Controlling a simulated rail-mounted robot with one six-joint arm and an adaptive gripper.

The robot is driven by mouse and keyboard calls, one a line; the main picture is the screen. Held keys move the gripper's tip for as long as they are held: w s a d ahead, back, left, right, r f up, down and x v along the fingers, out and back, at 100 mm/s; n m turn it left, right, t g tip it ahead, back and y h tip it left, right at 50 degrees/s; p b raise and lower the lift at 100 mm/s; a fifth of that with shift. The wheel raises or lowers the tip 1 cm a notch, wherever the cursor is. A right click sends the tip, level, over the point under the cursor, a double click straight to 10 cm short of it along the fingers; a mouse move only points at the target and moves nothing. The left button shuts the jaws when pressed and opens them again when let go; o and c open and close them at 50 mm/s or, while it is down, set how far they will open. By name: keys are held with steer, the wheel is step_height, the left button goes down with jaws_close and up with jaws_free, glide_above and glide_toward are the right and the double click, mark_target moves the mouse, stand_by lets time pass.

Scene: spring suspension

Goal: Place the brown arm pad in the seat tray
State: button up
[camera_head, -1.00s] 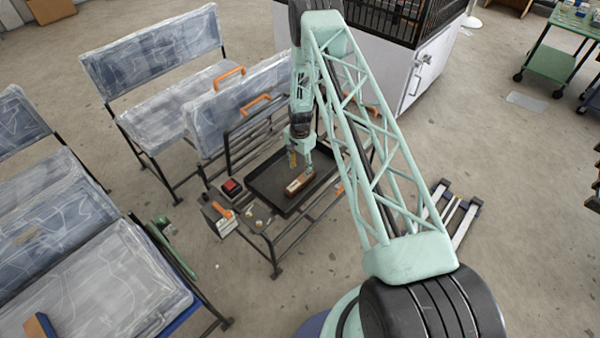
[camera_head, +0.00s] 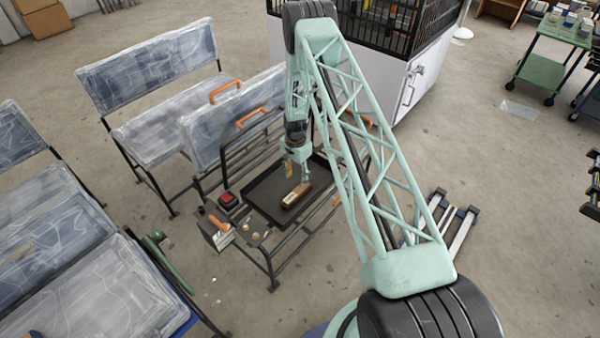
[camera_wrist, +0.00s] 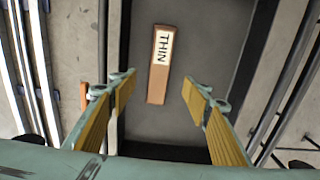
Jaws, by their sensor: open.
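The brown arm pad (camera_head: 296,196) is a narrow block with a pale label. It lies in the black seat tray (camera_head: 265,188), near the tray's right front part. The wrist view shows the pad (camera_wrist: 158,85) with its label reading "THIN", flat on the dark tray floor (camera_wrist: 215,40). My gripper (camera_head: 299,176) is over the tray, close to the pad. In the wrist view my gripper (camera_wrist: 158,86) has its yellow-lined fingers spread wide, one on each side of the pad's near end, with clear gaps. Nothing is held. The height above the pad is hard to tell.
The tray sits in a dark bench frame (camera_head: 270,270). A red button box (camera_head: 228,199) and an orange-handled tool (camera_head: 217,224) lie at its left. Wrapped seats (camera_head: 150,65) stand to the left. A white cabinet (camera_head: 400,95) stands behind. Floor to the right is mostly open.

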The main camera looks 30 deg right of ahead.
steer(key=w+a+r+n, duration=0.1)
steer(key=a+r+n, duration=0.15)
steer(key=r, duration=1.25)
steer(key=w+a+r+n, duration=0.1)
steer(key=a+r, duration=0.2)
steer(key=r, duration=1.2)
steer(key=s+a+r+n+t, duration=0.1)
steer(key=s+a+r, duration=0.25)
steer(key=r, duration=0.65)
steer(key=s+a+r+n, duration=0.15)
steer(key=s+r, duration=0.25)
steer(key=r, duration=0.5)
steer(key=s+a+r+n+t, duration=0.1)
steer(key=s+a+r, duration=0.25)
steer(key=r, duration=0.65)
steer(key=s+a+r+n+t, duration=0.1)
steer(key=s+a+r+n, duration=0.15)
steer(key=s+r, duration=0.65)
steer(key=s+a+r+n, duration=0.1)
steer(key=s+a+r, duration=0.3)
steer(key=s+r, duration=0.55)
steer(key=s+a+n, duration=0.1)
steer(key=s, duration=1.2)
steer(key=s+a+n, duration=0.2)
steer(key=s, duration=1.2)
steer(key=shift+a+t, duration=0.3)
steer(key=shift+t, duration=0.1)
